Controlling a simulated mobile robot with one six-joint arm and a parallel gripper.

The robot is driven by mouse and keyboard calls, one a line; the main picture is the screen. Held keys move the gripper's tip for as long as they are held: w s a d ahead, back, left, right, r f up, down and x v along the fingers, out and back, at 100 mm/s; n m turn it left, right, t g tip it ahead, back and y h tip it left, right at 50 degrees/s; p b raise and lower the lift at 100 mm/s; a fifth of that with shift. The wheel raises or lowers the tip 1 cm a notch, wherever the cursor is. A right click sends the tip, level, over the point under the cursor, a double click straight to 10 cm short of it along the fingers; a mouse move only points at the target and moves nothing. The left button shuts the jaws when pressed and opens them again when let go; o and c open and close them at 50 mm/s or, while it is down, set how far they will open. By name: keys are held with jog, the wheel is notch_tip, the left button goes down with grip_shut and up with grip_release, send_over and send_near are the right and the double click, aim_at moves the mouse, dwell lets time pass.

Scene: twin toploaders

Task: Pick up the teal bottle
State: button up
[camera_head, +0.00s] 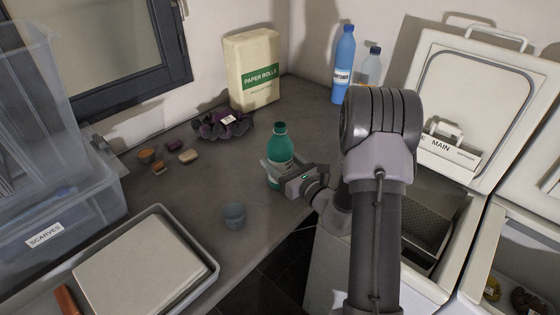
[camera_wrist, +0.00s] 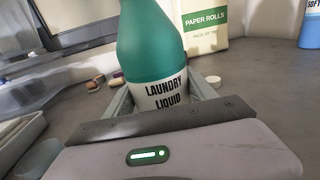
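The teal bottle (camera_head: 280,145) stands upright on the grey counter, near its right edge. It fills the upper middle of the wrist view (camera_wrist: 152,45), with a white label reading "LAUNDRY LIQUID". My gripper (camera_head: 281,167) reaches it from the right in the head view, low on the body. One finger lies on each side of the bottle, close against it. No clear gap shows between fingers and bottle, and I cannot tell whether they press on it. The far side of the bottle is hidden.
A small grey-blue cup (camera_head: 234,216) stands in front of the bottle. A dark purple crumpled thing (camera_head: 222,124) and the paper rolls pack (camera_head: 253,72) are behind. A blue bottle (camera_head: 343,65) stands at the back. A grey tray (camera_head: 205,284) lies front left. An open white toploader (camera_head: 480,100) is right.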

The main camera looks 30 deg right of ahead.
grip_shut()
jog(key=shift+r+p, duration=0.95)
jog(key=shift+r, duration=0.65)
jog(key=shift+s+r, duration=0.15)
jog(key=shift+r, duration=0.2)
jog(key=p, duration=0.9)
send_near(280, 150)
jog(key=s+a, duration=0.1)
jog(key=s+a+f, duration=0.1)
jog(key=a, duration=0.1)
jog(key=shift+s+a+f, duration=0.25)
jog(key=shift+s+a, duration=0.05)
jog(key=shift+s, duration=0.1)
